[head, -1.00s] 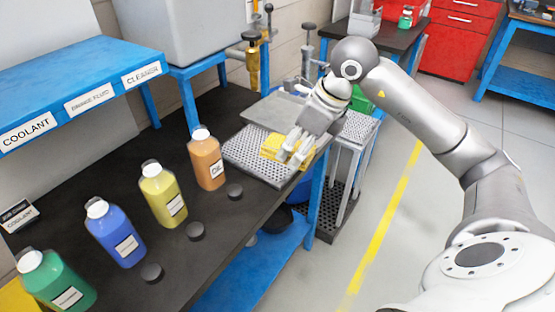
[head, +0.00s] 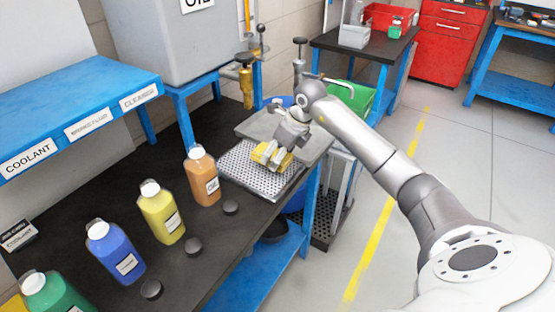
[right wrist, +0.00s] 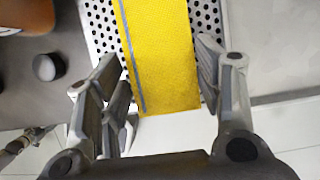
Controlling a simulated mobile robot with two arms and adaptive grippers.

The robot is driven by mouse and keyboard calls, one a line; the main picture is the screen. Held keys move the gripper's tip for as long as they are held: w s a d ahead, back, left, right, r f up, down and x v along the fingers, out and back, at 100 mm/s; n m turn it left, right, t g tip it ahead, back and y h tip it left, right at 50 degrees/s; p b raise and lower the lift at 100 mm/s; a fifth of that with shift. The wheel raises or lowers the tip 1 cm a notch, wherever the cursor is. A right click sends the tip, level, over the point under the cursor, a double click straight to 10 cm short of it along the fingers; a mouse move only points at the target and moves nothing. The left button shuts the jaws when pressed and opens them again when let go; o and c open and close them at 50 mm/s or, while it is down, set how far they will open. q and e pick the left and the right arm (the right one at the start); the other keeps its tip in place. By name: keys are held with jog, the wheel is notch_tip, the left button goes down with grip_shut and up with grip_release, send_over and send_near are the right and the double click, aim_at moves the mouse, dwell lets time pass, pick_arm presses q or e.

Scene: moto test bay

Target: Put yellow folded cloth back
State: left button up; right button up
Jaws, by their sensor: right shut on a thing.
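The yellow folded cloth (head: 287,160) is at the perforated metal tray (head: 240,172) on the dark bench, in the middle of the head view. My right gripper (head: 266,157) is shut on the cloth, with a finger on either side. In the right wrist view the cloth (right wrist: 165,55) runs between the fingers, with a grey stripe along its left edge and the tray's holes beside it. Whether the cloth touches the tray or is just above it, I cannot tell. My left gripper is not in view.
Orange (head: 202,180), yellow (head: 161,213), blue (head: 113,250) and green (head: 55,295) bottles stand left of the tray, with black caps near them. A blue labelled shelf (head: 75,105) overhangs the back left. The floor at right is open.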

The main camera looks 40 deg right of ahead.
jog(key=shift+w+f, duration=0.3)
jog(key=shift+f, duration=0.1)
notch_tip(320, 180, down, 2)
jog(key=shift+f+p, duration=0.2)
jog(key=shift+p, duration=0.55)
jog(key=shift+f, duration=0.25)
jog(key=shift+d, duration=0.1)
jog(key=shift+f, duration=0.1)
jog(key=o, duration=0.9)
